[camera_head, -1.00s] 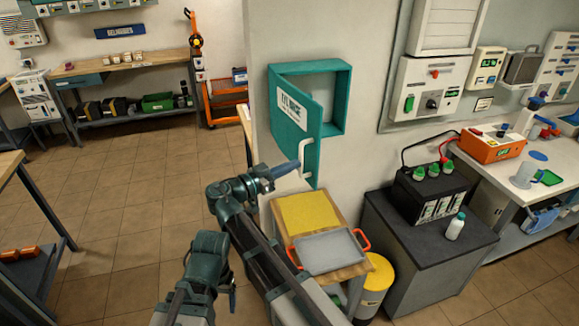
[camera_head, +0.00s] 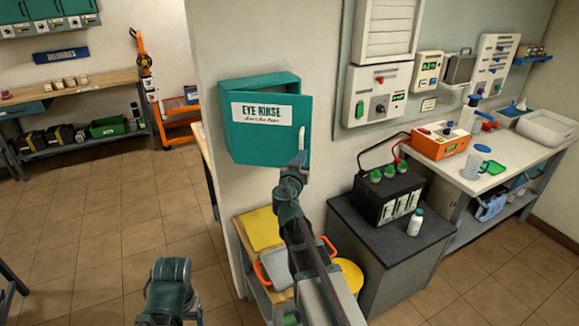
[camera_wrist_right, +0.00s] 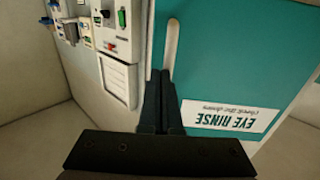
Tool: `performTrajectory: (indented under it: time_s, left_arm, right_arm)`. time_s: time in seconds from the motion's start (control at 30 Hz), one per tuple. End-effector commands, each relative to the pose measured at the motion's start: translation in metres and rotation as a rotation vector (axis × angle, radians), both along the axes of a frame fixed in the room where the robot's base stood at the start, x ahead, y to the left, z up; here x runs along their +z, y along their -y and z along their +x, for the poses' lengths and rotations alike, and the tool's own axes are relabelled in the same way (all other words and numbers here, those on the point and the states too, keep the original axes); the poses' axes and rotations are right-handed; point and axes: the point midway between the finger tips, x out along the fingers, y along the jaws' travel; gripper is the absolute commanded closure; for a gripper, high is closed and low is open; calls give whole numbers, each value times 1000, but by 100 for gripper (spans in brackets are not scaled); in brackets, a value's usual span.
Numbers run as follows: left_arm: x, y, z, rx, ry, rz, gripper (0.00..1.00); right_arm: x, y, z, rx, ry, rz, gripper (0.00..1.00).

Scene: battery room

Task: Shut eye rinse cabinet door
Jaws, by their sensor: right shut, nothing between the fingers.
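The teal eye rinse cabinet (camera_head: 258,82) hangs on the wall corner in the head view. Its door (camera_head: 262,142) with a white "EYE RINSE" label is nearly closed, with its right edge standing slightly out from the box. The inside is hidden. The pale upright handle (camera_head: 302,137) is at the door's right edge. My right gripper (camera_head: 299,160) is shut and empty, at the handle's lower end. The right wrist view shows the shut fingers (camera_wrist_right: 161,88) by the handle (camera_wrist_right: 172,48) and the door (camera_wrist_right: 225,60); contact is unclear. My left arm shows at the bottom, its fingers out of sight.
Below the cabinet stands a small cart with a yellow mat (camera_head: 260,229) and a grey tray (camera_head: 290,266). A black battery (camera_head: 385,198) and a white bottle (camera_head: 415,222) stand on a dark bench to the right. Open tiled floor lies left.

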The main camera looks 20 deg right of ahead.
Motion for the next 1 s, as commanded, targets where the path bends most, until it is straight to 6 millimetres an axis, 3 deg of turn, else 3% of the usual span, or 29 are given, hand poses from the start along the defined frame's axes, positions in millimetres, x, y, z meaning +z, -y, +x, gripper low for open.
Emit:
performTrajectory:
  time_s: [0.1,0.5,0.8,1.0]
  left_arm:
    - [0,0,0,0,0,0,22]
    - [0,0,0,0,0,0,22]
    - [0,0,0,0,0,0,22]
    - [0,0,0,0,0,0,22]
  right_arm:
    - [0,24,19,82,0,0,100]
    - [0,72,90,133,0,0,100]
    - [0,89,130,132,0,0,100]
    - [0,93,143,132,0,0,100]
